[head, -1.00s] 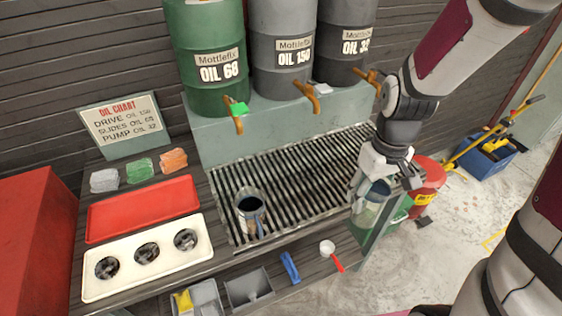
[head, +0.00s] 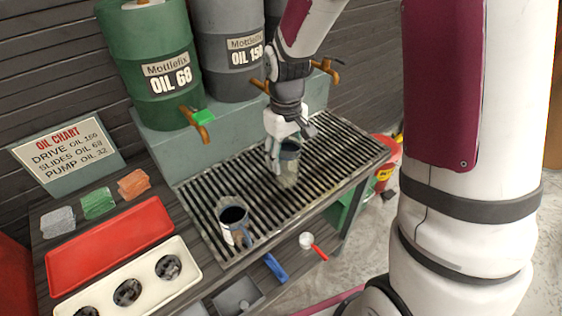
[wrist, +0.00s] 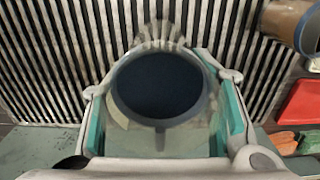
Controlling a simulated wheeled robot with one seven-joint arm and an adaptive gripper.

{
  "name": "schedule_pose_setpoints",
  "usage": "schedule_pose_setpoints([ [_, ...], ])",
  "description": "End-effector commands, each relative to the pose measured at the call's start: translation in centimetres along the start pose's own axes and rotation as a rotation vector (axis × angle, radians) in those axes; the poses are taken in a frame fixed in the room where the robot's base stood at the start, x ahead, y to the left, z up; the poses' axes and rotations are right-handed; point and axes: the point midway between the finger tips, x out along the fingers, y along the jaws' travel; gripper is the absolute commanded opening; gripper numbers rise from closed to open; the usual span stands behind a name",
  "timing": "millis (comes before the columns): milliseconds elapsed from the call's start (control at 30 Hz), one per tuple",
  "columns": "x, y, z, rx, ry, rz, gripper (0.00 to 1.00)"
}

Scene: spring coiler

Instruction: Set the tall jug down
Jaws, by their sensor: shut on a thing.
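The tall jug (head: 288,172), clear-walled with a dark inside, is upright over the right part of the slatted grate (head: 331,150). My gripper (head: 287,146) is shut on its sides near the top. In the wrist view my gripper (wrist: 162,86) has a finger on each side of the jug, and the jug's round mouth (wrist: 160,85) faces the camera with the grate behind it. I cannot tell whether the jug's base touches the slats.
Another jug (head: 235,222) with dark contents stands at the grate's front left. Drum taps (head: 200,125) overhang the back edge. A red tray (head: 110,247) and a cream tray (head: 130,290) lie left. Bare slats lie between the jugs.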

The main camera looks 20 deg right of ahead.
Motion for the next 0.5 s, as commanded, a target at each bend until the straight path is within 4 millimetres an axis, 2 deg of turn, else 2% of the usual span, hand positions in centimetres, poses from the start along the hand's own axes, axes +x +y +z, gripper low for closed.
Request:
schedule_pose_setpoints([
  [100,0.1,-0.1,-1.2,0.000,0.000,0.000,0.18],
  [233,0.5,-0.1,-1.5,0.000,-0.002,-0.001,0.18],
  [500,3.6,-0.1,-1.4,0.001,-0.002,-0.001,0.18],
])
